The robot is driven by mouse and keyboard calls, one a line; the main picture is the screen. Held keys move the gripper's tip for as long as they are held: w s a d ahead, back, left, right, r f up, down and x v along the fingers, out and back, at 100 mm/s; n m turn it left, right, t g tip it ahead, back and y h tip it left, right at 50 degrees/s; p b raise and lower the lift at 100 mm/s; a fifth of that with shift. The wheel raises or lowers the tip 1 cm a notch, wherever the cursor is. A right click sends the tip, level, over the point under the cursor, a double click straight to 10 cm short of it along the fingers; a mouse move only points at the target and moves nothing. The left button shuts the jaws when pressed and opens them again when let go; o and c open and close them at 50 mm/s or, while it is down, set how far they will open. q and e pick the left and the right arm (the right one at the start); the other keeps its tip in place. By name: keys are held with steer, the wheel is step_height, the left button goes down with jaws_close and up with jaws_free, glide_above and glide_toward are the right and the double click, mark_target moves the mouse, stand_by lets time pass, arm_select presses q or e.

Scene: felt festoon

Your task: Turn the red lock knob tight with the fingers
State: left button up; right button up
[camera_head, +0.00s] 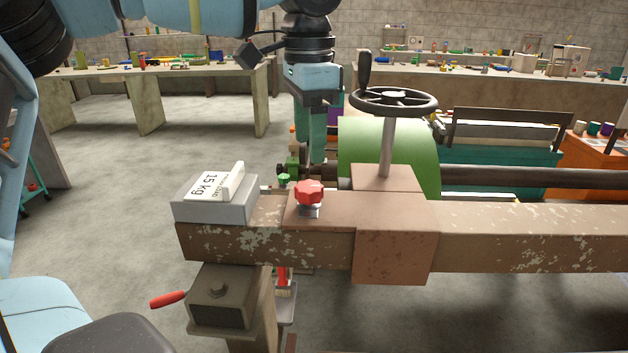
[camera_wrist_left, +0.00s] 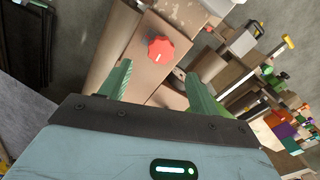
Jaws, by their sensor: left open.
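The red lock knob (camera_head: 309,191) is lobed and stands on a short pale metal stem on top of a worn brown beam (camera_head: 500,235). In the left wrist view the red knob (camera_wrist_left: 161,49) lies beyond the fingertips, roughly in line with the gap between them. My left gripper (camera_head: 316,160) points down, just above the knob in the head view and apart from it. Its green fingers (camera_wrist_left: 158,80) are open with nothing between them. My right gripper does not show.
A grey block marked 15 kg (camera_head: 215,197) sits on the beam's left end. A black handwheel (camera_head: 394,101) on a post rises right of the knob, near a green drum (camera_head: 358,150). A small green knob (camera_head: 284,179) and a red-handled lever (camera_head: 168,299) are close by.

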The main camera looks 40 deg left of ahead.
mark_target(309, 186)
arm_select(q)
steer(key=shift+a+f, duration=0.1)
steer(key=shift+f, duration=0.35)
step_height(309, 186, down, 6)
steer(key=shift+r, duration=0.15)
steer(key=shift+f, duration=0.65)
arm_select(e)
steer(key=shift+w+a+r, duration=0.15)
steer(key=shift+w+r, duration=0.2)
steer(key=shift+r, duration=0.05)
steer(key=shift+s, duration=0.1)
arm_select(q)
steer(key=shift+c, duration=0.6)
steer(key=c, duration=0.8)
steer(key=shift+c, duration=0.2)
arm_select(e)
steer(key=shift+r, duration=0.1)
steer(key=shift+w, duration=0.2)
